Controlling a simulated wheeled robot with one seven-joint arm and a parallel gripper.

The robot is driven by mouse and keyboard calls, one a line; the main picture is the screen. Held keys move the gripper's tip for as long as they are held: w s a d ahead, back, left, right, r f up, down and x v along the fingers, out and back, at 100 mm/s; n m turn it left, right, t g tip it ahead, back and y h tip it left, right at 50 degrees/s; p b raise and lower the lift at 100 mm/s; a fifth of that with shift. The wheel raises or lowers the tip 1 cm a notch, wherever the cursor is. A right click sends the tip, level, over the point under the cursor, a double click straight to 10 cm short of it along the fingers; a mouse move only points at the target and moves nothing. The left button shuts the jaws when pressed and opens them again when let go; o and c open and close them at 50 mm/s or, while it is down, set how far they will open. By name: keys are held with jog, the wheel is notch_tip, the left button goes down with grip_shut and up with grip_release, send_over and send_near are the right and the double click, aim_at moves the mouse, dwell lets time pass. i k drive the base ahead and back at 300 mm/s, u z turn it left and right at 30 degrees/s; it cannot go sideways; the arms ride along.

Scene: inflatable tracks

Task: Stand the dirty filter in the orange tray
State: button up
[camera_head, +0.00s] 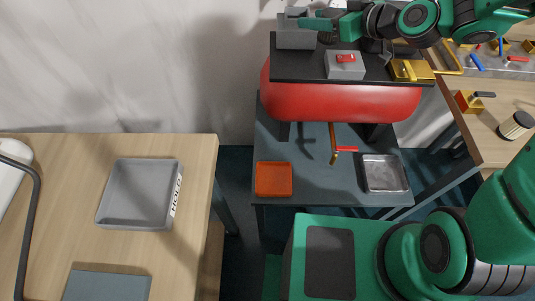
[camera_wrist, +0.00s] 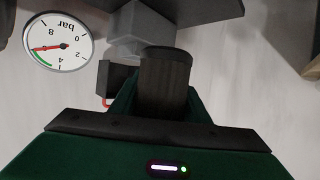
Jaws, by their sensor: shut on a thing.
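The orange tray (camera_head: 273,179) lies on the dark lower table at its left side; its inside looks empty. My gripper (camera_head: 328,22) is above the compressor's top at the upper middle of the head view. In the wrist view, my gripper (camera_wrist: 160,100) is shut on a dark grey-brown ribbed cylinder, the dirty filter (camera_wrist: 165,75). The filter points away from the wrist, and its lower part is hidden between the fingers. In the head view the filter is small and mostly hidden by my arm.
A red tank (camera_head: 340,100) with a black top stands behind the orange tray. A grey housing (camera_head: 296,32) is close to my gripper. A metal tray (camera_head: 384,173) and red-handled valve (camera_head: 345,149) share the lower table. A pale, dark-capped filter (camera_head: 516,124) stands right. A grey tray (camera_head: 140,194) is left.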

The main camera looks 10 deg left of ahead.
aim_at(265, 188)
jog(key=u, duration=0.6)
jog(key=k, duration=0.9)
jog(key=z, duration=0.35)
